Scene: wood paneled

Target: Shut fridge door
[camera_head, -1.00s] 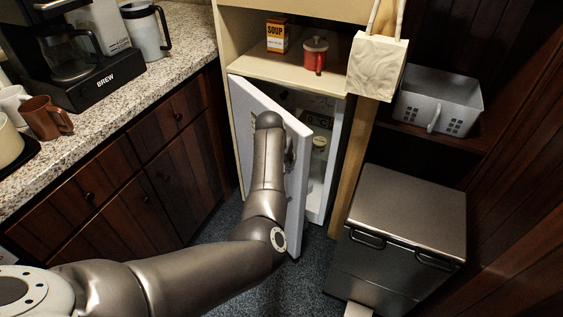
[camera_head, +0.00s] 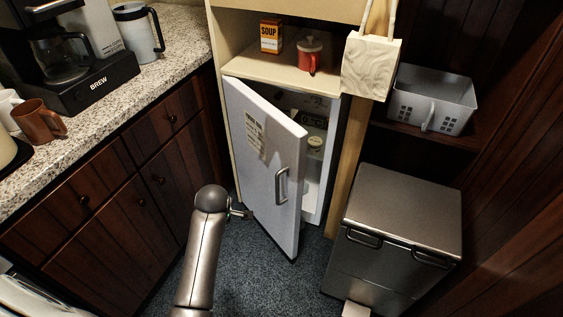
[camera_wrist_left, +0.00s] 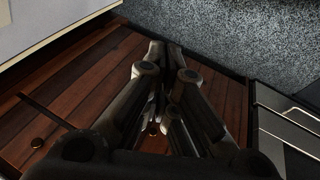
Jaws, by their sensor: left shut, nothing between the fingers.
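The small white fridge (camera_head: 328,180) stands under a cream shelf, and its door (camera_head: 262,185) is partly open. The door swings out from its left side, and its grey handle (camera_head: 281,186) is near the free right edge. A gap on the right shows the lit inside. My left gripper (camera_head: 246,213) is low in front of the door's lower left part, small and partly hidden by my wrist; I cannot tell whether it touches the door. In the left wrist view its fingers (camera_wrist_left: 165,62) are shut and empty. My right gripper is not in view.
A wooden cabinet (camera_head: 120,210) with a granite counter stands on the left. A metal bin (camera_head: 400,215) stands right of the fridge. Blue-grey floor (camera_head: 250,285) lies clear in front. A soup box (camera_head: 271,36) and red mug (camera_head: 309,54) sit on the shelf above.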

